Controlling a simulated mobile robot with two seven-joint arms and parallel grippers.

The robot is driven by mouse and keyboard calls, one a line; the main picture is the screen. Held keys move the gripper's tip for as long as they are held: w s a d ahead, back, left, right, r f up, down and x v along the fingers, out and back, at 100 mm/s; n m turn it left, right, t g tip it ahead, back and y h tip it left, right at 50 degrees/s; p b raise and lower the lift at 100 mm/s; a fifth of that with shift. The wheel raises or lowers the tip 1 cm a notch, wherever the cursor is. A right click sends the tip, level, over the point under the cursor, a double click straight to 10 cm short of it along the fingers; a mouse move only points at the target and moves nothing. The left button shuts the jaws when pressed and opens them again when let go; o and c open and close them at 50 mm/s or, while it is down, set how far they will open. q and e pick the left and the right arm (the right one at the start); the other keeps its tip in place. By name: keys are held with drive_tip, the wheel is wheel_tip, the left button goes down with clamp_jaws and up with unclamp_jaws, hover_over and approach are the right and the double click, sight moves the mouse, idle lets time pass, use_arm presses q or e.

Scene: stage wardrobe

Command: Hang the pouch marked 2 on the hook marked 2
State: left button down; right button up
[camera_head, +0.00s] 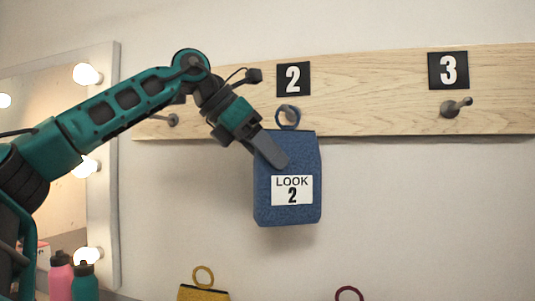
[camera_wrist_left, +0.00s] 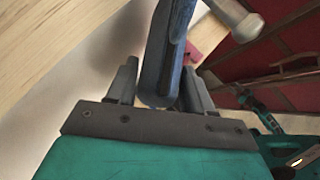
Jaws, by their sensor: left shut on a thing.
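The blue pouch (camera_head: 287,208), labelled LOOK 2, hangs roughly upright below the plate marked 2 (camera_head: 293,79). My left gripper (camera_head: 272,152) is shut on its upper left part. In the left wrist view the pouch (camera_wrist_left: 168,45) stands edge-on between the fingers (camera_wrist_left: 158,85). The pouch's ring (camera_head: 288,118) overlaps the hook marked 2 (camera_head: 290,109) in the head view; I cannot tell whether it is around the hook or in front of it. A peg (camera_wrist_left: 236,18) shows close beside the pouch in the left wrist view. My right gripper is out of view.
The wooden rail (camera_head: 375,95) also bears a hook (camera_head: 454,107) under plate 3 and another hook (camera_head: 172,120) at left, behind my arm. A yellow pouch (camera_head: 203,292) and a dark red ring (camera_head: 349,294) are below. A lit mirror (camera_head: 105,215) and bottles (camera_head: 83,280) stand left.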

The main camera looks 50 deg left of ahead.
use_arm(q)
drive_tip(key=shift+c, duration=1.8)
unclamp_jaws()
drive_tip(key=v, duration=1.3)
